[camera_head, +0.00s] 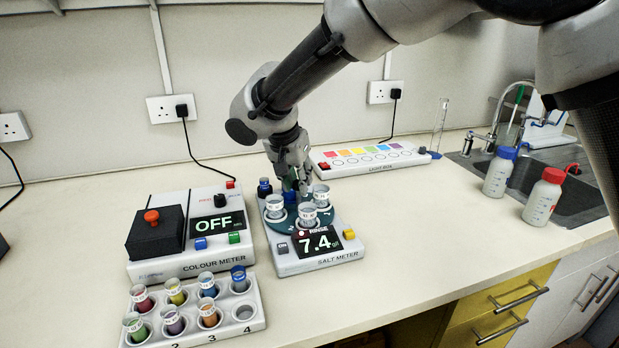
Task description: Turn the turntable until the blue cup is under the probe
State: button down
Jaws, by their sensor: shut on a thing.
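The teal turntable (288,226) sits on the white salt meter (318,263), whose display reads 7.4. Three pale, labelled cups stand on it: one at the left (274,207), one at the front (307,215) and one at the right (321,195). A small blue patch (290,197) shows between them near the back, partly hidden; I cannot tell for sure that it is the blue cup. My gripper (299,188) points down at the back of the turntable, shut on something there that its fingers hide. I cannot make out the probe.
The colour meter (215,262), reading OFF, stands at the left, with a rack of coloured cups (252,322) in front. A light box (370,160) lies behind. Free bench lies at the right, before two bottles and the sink.

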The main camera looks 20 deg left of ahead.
jog(key=shift+m, duration=0.4)
dwell(0.4)
jog(key=c, duration=1.2)
grip_release()
jog(key=shift+r, duration=0.1)
jog(key=v, duration=1.1)
jog(key=shift+s+a+r, duration=0.1)
jog(key=shift+a+r, duration=0.1)
jog(key=shift+r, duration=0.15)
